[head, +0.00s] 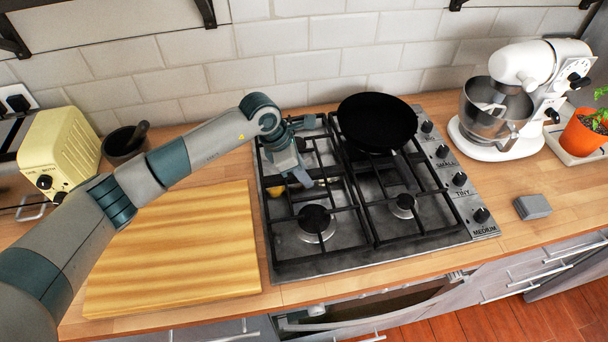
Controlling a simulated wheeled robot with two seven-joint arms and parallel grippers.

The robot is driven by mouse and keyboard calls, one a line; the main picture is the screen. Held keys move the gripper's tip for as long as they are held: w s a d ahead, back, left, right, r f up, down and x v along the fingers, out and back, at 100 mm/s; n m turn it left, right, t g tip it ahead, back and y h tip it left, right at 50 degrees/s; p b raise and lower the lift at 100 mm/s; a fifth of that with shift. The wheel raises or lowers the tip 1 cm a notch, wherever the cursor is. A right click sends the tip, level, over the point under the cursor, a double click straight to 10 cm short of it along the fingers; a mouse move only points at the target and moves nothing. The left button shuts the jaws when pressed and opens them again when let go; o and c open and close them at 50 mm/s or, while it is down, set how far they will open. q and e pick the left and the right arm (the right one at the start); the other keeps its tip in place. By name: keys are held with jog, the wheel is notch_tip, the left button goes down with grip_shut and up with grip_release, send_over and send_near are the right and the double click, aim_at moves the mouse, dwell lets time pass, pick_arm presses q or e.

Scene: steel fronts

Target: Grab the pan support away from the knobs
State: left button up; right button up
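The gas hob (300,272) is set in the wooden counter, with its knobs (459,179) along the right edge. The black left pan support (342,209) lies on the hob side away from the knobs. A second black pan support (430,197) lies beside the knobs, with a black frying pan (377,122) on its back part. My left gripper (303,181) points down over the middle of the left pan support, at or just above its bars. Its fingers are too small and dark to tell whether they are open or around a bar. My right gripper is out of view.
A wooden board (180,250) lies left of the hob, under my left arm. A yellow toaster (60,150) and dark mortar (122,145) stand at the back left. A white stand mixer (520,90), grey block (532,207) and potted plant (585,132) are at right. A small yellow thing shows by the gripper.

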pick_arm(q)
grip_shut()
dwell(1.0)
jog(key=shift+w+r, duration=0.1)
jog(key=shift+r+b, duration=0.5)
jog(key=shift+r, duration=0.3)
notch_tip(320, 180, up, 7)
jog(key=b, duration=0.3)
jog(key=shift+r, duration=0.75)
